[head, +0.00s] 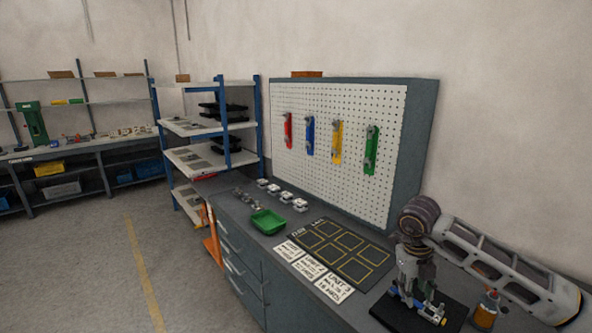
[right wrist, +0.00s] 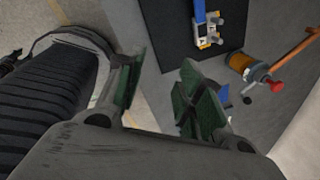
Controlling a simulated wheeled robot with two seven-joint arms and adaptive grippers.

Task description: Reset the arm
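My right arm (head: 500,258) comes in from the right edge of the head view, bent at a dark round joint. My right gripper (head: 408,285) points down over the right end of the workbench, by a black pad (head: 453,318) with a blue and metal fixture (head: 430,307) on it. In the right wrist view the two green-padded fingers of the gripper (right wrist: 160,85) stand apart with nothing between them. The black pad (right wrist: 185,55) and fixture (right wrist: 207,25) lie beyond the fingers. My left arm and gripper do not show.
A black mat with yellow squares (head: 337,250), white cards (head: 312,268) and a green tray (head: 268,222) lie farther left. A pegboard (head: 330,125) with coloured tools rises behind. Floor (head: 100,260) is clear at left.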

